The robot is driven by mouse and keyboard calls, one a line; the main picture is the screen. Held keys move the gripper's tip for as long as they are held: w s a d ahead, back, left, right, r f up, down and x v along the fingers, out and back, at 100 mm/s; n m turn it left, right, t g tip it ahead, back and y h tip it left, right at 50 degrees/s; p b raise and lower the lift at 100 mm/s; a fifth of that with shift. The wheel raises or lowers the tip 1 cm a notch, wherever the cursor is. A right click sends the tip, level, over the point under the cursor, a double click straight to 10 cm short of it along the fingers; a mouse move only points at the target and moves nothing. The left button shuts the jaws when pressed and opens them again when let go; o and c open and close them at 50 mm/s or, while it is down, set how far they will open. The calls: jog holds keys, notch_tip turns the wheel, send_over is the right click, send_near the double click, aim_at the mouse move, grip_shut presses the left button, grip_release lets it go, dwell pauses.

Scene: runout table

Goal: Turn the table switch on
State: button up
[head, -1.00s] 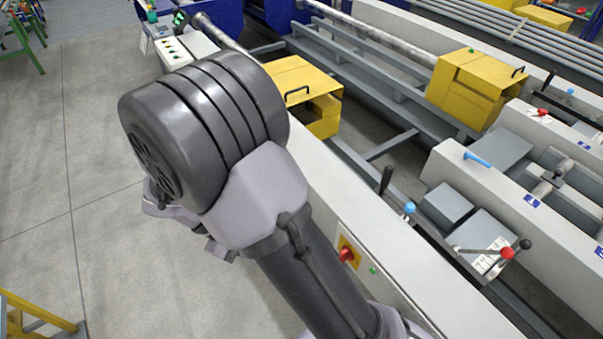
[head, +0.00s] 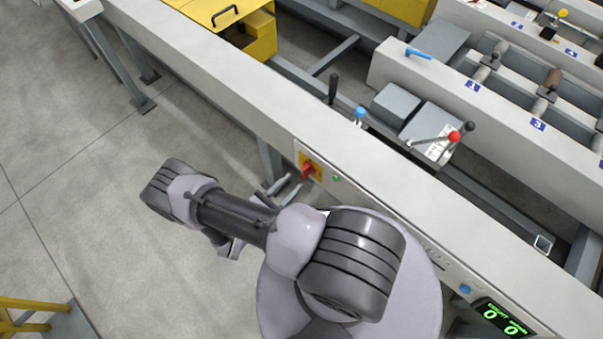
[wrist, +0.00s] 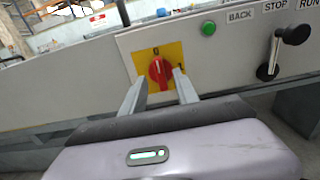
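The table switch is a red rotary knob (wrist: 160,71) on a yellow plate on the pale side panel of the table. Its handle looks close to upright in the wrist view. The switch also shows in the head view (head: 308,169). My gripper (wrist: 158,79) is open. Its two grey fingers point at the switch, with the lower part of the knob showing between them. I cannot tell whether the fingers touch it.
A green button (wrist: 208,28) sits right of the switch. A black-handled lever (wrist: 283,45) stands farther right beside BACK, STOP and RUN labels. A digital display (head: 502,318) is at the lower right. Open floor (head: 110,220) lies on the left.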

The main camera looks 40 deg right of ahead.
aim_at(302, 173)
jog(key=d, duration=0.5)
jog(key=shift+w+d, duration=0.15)
jog(key=shift+w, duration=0.1)
grip_shut()
